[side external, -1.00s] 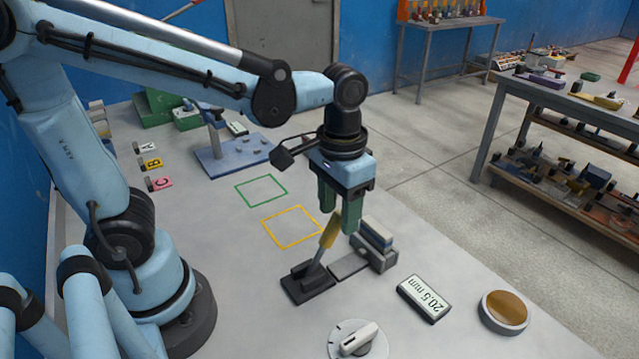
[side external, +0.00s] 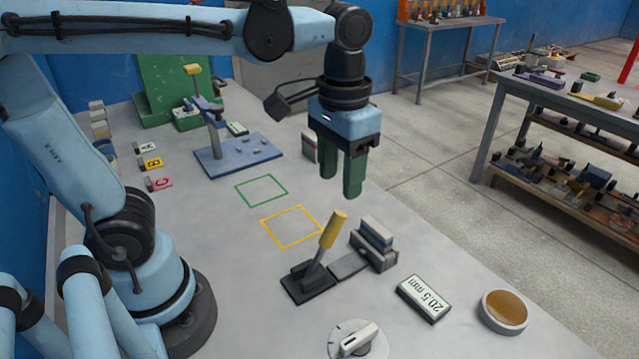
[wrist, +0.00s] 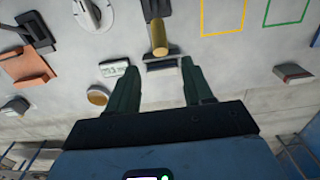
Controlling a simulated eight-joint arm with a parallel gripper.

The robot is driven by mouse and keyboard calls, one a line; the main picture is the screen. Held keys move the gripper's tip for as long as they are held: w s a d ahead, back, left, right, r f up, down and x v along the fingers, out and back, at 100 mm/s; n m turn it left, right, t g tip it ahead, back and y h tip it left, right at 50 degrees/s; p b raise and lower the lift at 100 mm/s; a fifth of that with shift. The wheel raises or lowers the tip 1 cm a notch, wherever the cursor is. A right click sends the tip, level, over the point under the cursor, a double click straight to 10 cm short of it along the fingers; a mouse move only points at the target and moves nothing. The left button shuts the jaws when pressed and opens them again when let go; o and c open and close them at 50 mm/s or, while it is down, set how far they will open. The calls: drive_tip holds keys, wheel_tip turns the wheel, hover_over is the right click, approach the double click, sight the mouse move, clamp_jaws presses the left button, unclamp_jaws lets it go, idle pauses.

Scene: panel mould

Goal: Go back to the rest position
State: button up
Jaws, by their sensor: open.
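My gripper (side external: 342,190) hangs above the right part of the grey table, its two green fingers pointing down, apart and empty. In the wrist view my gripper (wrist: 160,82) also shows spread fingers with nothing between their tips. Below it on the table stands a black clamp base with a tilted yellow handle (side external: 334,230). Beside the handle is a grey block fixture (side external: 374,244). The gripper is clear of both. The yellow handle (wrist: 159,38) and the fixture (wrist: 162,64) also show in the wrist view.
A blue stand (side external: 238,158) is farther back. Space around the raised gripper is free.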

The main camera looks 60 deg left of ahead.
drive_tip(key=a+f+t, duration=0.5)
drive_tip(key=a+t, duration=0.1)
drive_tip(key=t, duration=0.1)
idle(0.5)
